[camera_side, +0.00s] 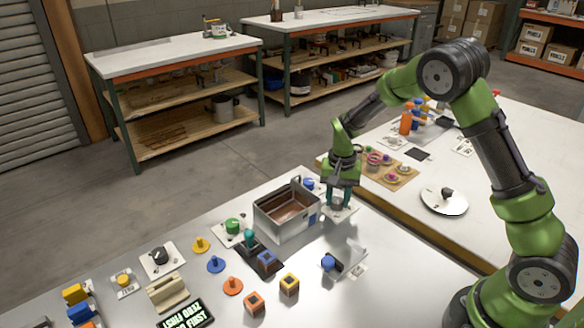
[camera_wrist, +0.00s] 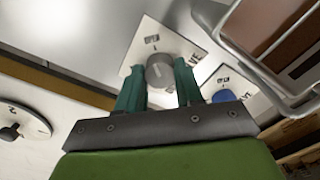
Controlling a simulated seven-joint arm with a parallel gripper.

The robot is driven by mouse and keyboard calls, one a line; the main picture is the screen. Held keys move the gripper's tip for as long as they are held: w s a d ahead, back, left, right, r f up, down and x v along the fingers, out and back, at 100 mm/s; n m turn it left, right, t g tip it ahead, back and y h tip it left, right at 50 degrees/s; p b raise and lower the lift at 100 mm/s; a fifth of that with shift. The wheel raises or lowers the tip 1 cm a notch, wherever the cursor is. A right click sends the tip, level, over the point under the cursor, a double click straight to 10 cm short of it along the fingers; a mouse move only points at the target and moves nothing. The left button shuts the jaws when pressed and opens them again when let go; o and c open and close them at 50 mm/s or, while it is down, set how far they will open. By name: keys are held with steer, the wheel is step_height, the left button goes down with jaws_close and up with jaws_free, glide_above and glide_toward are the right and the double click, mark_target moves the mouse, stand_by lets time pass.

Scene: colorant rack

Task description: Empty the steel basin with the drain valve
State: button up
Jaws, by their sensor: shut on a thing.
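The steel basin (camera_side: 272,227) stands on the grey table in the side view, with brown-tinted contents or floor inside. Its rim also shows at the upper right of the wrist view (camera_wrist: 232,48). Beside it, a round grey knob (camera_wrist: 160,70) sits on a white plate (camera_wrist: 150,35) with partly hidden lettering ending in "VE". My gripper (camera_wrist: 158,82) points down with its teal fingers on either side of this knob, shut on it; it also shows in the side view (camera_side: 339,198). A blue knob (camera_wrist: 222,96) on another labelled plate is close to the basin. The flow under the basin is hidden.
A green knob (camera_side: 233,225), a teal-handled tool (camera_side: 250,239) and a blue block (camera_side: 268,262) stand near the basin's left and front. A blue knob on a bracket (camera_side: 328,263) is in front of my gripper. A second white table (camera_side: 400,215) adjoins at right.

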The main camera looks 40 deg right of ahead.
mark_target(338, 201)
steer(key=shift+m, duration=0.4)
steer(key=o, duration=1)
steer(key=shift+o, duration=0.2)
step_height(338, 201, up, 17)
